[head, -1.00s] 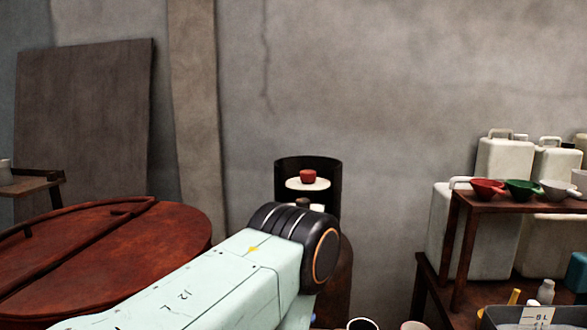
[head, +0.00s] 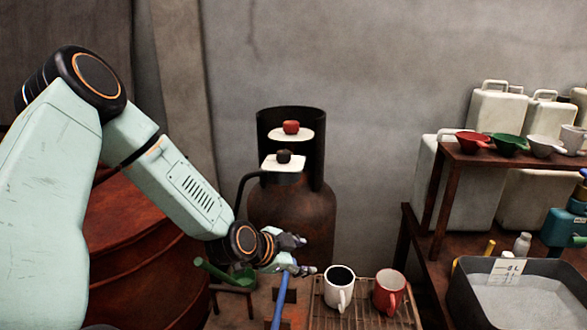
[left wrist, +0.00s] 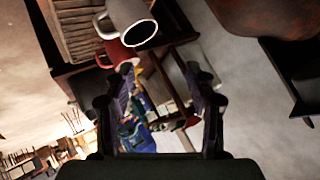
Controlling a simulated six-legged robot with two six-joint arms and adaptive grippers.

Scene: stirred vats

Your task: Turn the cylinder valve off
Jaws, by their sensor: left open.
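The rusty brown gas cylinder (head: 292,215) stands upright against the wall with a black collar (head: 318,150) around its top. Inside the collar, a red knob (head: 291,127) sits on a white plate, and a dark knob (head: 283,156) sits on a lower white plate. I cannot tell from the picture which one is the valve. My left gripper (head: 303,256) is open and empty, low in front of the cylinder and well below the knobs. Its open fingers also show in the left wrist view (left wrist: 163,85), with no knob between them. My right gripper is out of view.
A white mug (head: 339,287) and a red mug (head: 388,291) stand on a slatted rack just right of my gripper. A green ladle (head: 228,274) and a blue stick (head: 280,298) are close by. A grey basin (head: 460,300) stands at right. A dark hose (head: 242,190) bends beside the cylinder.

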